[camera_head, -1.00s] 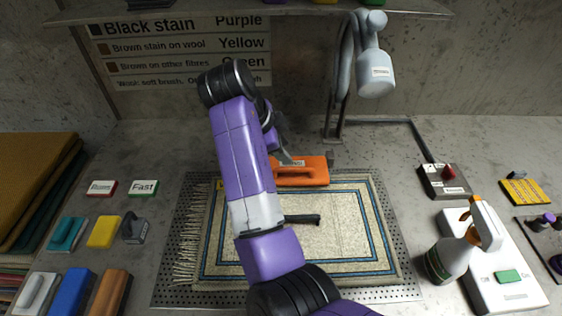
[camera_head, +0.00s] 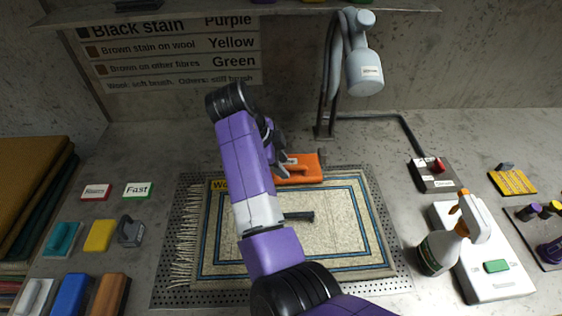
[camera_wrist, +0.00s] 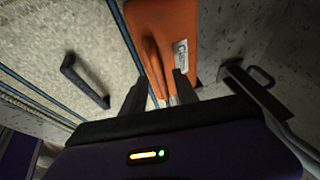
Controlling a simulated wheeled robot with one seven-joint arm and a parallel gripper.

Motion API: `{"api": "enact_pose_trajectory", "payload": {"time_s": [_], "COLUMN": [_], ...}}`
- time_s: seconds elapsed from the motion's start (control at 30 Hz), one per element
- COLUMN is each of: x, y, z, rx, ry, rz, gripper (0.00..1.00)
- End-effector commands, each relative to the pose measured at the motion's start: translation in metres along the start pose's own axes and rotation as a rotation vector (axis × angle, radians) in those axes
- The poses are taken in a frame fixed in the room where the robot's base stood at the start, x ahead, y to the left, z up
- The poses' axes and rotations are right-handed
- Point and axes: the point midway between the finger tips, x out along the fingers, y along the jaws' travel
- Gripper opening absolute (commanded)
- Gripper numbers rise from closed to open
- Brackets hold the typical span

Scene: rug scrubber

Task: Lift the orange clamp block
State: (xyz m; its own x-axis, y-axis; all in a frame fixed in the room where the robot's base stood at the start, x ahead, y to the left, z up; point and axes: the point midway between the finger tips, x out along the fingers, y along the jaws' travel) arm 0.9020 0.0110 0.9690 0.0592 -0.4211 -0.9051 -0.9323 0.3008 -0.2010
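The orange clamp block (camera_head: 309,168) lies at the back edge of the rug (camera_head: 345,235), partly hidden by my arm in the head view. In the wrist view the orange clamp block (camera_wrist: 175,18) shows a raised ridge and a white label. My gripper (camera_wrist: 158,78) is at the block's near end, its two dark fingers apart with the ridge between them in the picture. I cannot tell whether the fingers touch it. In the head view my gripper (camera_head: 280,163) is at the block's left part, mostly hidden behind my wrist.
A dark handle-like bar (camera_head: 298,216) lies on the rug. A grey lamp-like head on a stand (camera_head: 364,72) rises behind the block. A spray bottle (camera_head: 440,250) and a white switch box (camera_head: 490,262) are at right. Sponges and brushes (camera_head: 99,236) are at left.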

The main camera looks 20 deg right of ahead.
Motion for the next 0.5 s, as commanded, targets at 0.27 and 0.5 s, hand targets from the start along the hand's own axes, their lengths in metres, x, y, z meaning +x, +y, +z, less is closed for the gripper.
{"api": "enact_pose_trajectory", "payload": {"time_s": [0.27,0.5], "x": [-0.0001,-0.0003], "y": [0.0000,0.0002], "z": [0.0001,0.0002], "rx": [0.000,0.000], "ry": [0.000,0.000], "rz": [0.000,0.001], "gripper": [0.14,0.00]}}
